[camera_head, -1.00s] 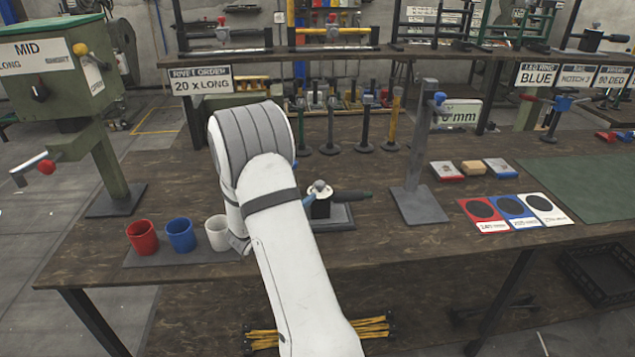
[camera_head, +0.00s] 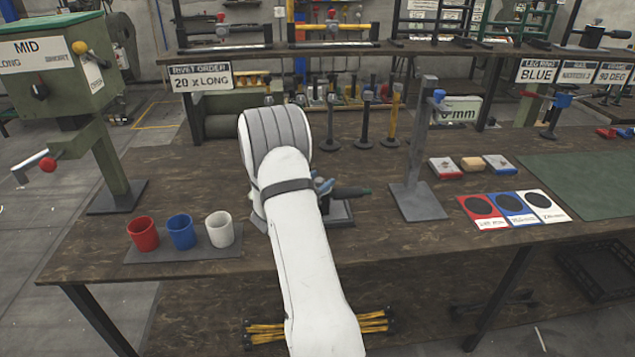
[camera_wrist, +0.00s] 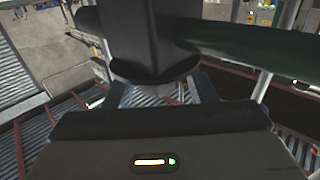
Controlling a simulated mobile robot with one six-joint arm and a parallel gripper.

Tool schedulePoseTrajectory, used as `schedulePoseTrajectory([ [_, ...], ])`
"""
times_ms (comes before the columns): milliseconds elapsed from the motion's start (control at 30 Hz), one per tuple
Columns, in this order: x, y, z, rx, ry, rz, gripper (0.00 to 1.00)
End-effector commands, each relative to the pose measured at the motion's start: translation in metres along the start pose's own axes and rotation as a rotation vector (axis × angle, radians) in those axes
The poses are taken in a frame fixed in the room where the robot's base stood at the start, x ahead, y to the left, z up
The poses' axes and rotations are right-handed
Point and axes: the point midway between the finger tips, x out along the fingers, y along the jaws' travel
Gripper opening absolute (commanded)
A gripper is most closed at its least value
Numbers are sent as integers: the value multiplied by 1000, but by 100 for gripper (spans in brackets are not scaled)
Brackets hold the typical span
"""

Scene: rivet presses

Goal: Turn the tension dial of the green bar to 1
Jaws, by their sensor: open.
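In the head view a dark green bar (camera_head: 352,192), like a grip, sticks out to the right from a small fixture on a grey base plate (camera_head: 340,213) on the bench. My arm covers most of the fixture, and the dial and its setting cannot be read. In the wrist view a dark green bar (camera_wrist: 255,50) runs right from a dark round body (camera_wrist: 150,45) close in front of my gripper (camera_wrist: 160,95). My gripper is open, with greyish finger parts showing on either side below that body. I cannot tell whether they touch it.
Red (camera_head: 143,233), blue (camera_head: 181,232) and white (camera_head: 219,229) cups stand left of my arm. A grey post (camera_head: 418,150) on a plate stands to the right of the fixture. Several dark and yellow upright tools stand behind. The green press (camera_head: 60,80) is at far left.

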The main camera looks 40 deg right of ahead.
Motion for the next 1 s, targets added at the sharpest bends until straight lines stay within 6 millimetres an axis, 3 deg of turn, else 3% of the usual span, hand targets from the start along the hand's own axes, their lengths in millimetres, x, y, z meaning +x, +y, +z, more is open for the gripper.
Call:
schedulePoseTrajectory([
  [533, 0, 0, 0, 0, 0, 1, 7],
  [567, -9, -1, 0, 0, -1, 3, 7],
  [1000, 2, 2, 0, 0, 1, -8, 7],
])
